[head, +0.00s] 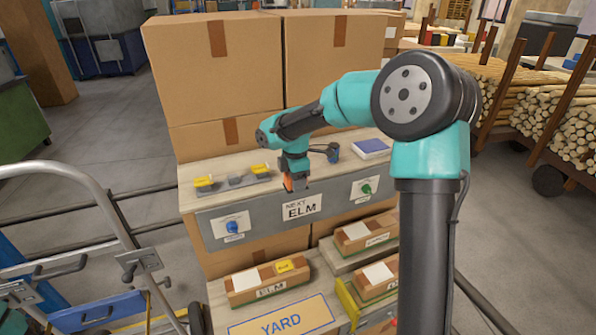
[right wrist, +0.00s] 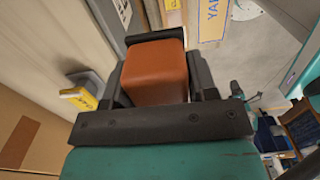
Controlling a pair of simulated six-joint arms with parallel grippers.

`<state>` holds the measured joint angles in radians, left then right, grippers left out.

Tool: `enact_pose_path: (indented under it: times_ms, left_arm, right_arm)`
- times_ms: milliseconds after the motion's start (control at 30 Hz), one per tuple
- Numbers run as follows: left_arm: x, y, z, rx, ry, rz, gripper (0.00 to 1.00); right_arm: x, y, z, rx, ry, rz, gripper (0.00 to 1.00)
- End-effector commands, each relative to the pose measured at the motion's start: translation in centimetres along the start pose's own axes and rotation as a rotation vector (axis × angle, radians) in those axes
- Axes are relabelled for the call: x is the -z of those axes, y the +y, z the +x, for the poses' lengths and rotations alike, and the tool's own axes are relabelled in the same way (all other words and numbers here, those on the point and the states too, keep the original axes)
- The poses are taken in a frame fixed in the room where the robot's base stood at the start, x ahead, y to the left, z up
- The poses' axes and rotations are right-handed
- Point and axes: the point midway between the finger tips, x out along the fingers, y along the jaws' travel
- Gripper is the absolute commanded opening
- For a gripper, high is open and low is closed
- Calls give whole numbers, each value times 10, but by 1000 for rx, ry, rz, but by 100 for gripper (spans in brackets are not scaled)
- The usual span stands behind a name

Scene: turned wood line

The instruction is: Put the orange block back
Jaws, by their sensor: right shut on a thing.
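The orange block (right wrist: 156,75) is between the two fingers of my right gripper (right wrist: 158,62) in the right wrist view. In the head view the right gripper (head: 294,182) is shut on it, and only a small orange part of the block (head: 289,184) shows. The gripper hangs by the front edge of the upper bench, just above the NEXT ELM sign (head: 301,207).
Large cartons (head: 215,70) rise behind.

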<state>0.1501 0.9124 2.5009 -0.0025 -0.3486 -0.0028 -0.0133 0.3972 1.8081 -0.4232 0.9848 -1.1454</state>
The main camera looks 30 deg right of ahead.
Motion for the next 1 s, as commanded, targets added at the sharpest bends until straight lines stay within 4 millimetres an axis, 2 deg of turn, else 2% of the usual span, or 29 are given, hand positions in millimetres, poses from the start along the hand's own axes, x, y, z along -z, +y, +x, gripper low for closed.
enact_pose_path:
  times_ms: [100, 400, 533, 1000]
  left_arm:
    - [0, 0, 0, 0, 0, 0, 72]
    - [0, 0, 0, 0, 0, 0, 72]
    - [0, 0, 0, 0, 0, 0, 72]
    - [0, 0, 0, 0, 0, 0, 72]
  right_arm:
    - [-5, -1, -2, -1, 0, -21, 34]
    - [-5, 0, -2, -1, 0, -23, 34]
    - [-8, 7, -1, -1, 0, -21, 34]
    - [-39, 83, 7, -1, 0, -20, 34]
